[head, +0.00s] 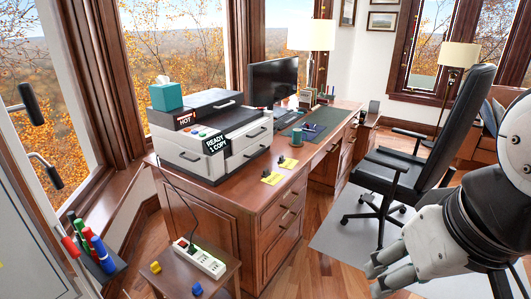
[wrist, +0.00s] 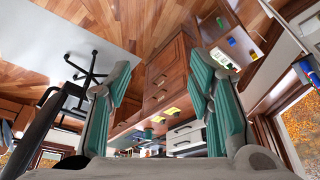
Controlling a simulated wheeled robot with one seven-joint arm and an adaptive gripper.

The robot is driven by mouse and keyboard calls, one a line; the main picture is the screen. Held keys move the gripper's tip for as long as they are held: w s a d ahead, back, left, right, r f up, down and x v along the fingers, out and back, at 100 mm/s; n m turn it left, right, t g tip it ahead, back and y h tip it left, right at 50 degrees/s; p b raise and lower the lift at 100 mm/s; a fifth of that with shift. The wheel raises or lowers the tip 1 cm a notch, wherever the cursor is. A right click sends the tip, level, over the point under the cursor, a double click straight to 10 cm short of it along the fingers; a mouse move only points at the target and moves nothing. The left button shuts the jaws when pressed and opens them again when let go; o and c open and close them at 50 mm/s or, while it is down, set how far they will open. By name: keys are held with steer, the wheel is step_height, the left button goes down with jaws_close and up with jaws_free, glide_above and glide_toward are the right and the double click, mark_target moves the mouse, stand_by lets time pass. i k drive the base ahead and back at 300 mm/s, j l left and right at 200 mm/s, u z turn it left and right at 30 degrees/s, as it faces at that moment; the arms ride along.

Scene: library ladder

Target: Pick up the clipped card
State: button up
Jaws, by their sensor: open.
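Two small yellow cards, a nearer one (head: 271,178) and a farther one (head: 288,163), lie near the front edge of the wooden desk (head: 318,149). A small dark green object stands by the farther card; I cannot tell whether it is a clip or which card it is on. Both cards also show in the wrist view, one (wrist: 157,119) beside the other (wrist: 173,111), between my fingers. My gripper (head: 378,278) is open and empty, off the desk at the lower right, well apart from the cards. Its green-padded fingers (wrist: 162,95) are spread wide.
A grey-and-black printer (head: 205,148) with a teal tissue box (head: 166,94) stands on the desk left of the cards. A black office chair (head: 425,145) stands in front of the desk. A power strip (head: 200,256) lies on a low stand. Wooden floor is open before the drawers.

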mark_target(288, 164)
steer(key=u, duration=2)
steer(key=z, duration=2)
steer(key=i+l, duration=0.1)
steer(key=i, duration=0.35)
steer(key=i+l+u, duration=0.1)
steer(key=i, duration=0.35)
steer(key=i+l, duration=0.15)
steer(key=i, duration=0.3)
steer(key=i+l+u, duration=0.1)
steer(key=i, duration=0.4)
steer(key=i+l, duration=0.2)
steer(key=i, duration=0.25)
steer(key=u, duration=0.05)
